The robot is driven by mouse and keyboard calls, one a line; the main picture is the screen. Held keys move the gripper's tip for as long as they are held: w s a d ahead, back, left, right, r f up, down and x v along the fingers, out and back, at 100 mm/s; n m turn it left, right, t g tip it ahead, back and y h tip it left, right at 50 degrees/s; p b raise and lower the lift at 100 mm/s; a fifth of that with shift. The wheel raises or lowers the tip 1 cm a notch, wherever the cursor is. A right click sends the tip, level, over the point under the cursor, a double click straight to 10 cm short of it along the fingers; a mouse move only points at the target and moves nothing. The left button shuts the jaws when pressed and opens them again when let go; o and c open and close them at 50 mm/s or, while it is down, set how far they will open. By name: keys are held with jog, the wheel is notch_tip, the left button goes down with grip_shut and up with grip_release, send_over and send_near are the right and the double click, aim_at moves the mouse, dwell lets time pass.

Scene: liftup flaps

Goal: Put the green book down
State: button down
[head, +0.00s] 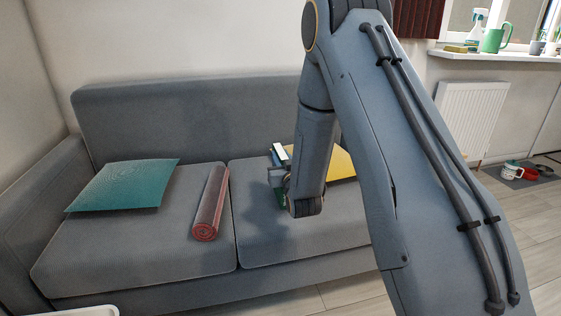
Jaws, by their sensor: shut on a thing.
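The green book (282,197) shows only as a small green and pale sliver above the right half of the sofa seat. Most of it is hidden behind my gripper and wrist. My gripper (276,177) is shut on the book, its jaws seen from behind and partly covered by my arm. The grey sofa (130,235) has two seat cushions. I cannot tell whether the book touches the seat.
A teal pillow (125,186) and a rolled red mat (211,203) lie on the left seat cushion. A yellow item (341,164) lies behind my wrist, partly hidden. The front of the right seat cushion (300,240) is bare. A radiator (470,115) stands at right.

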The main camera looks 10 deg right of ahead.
jog(key=shift+f, duration=0.2)
jog(key=c, duration=1.5)
grip_release()
jog(key=shift+a+f, duration=0.1)
jog(key=shift+f, duration=0.05)
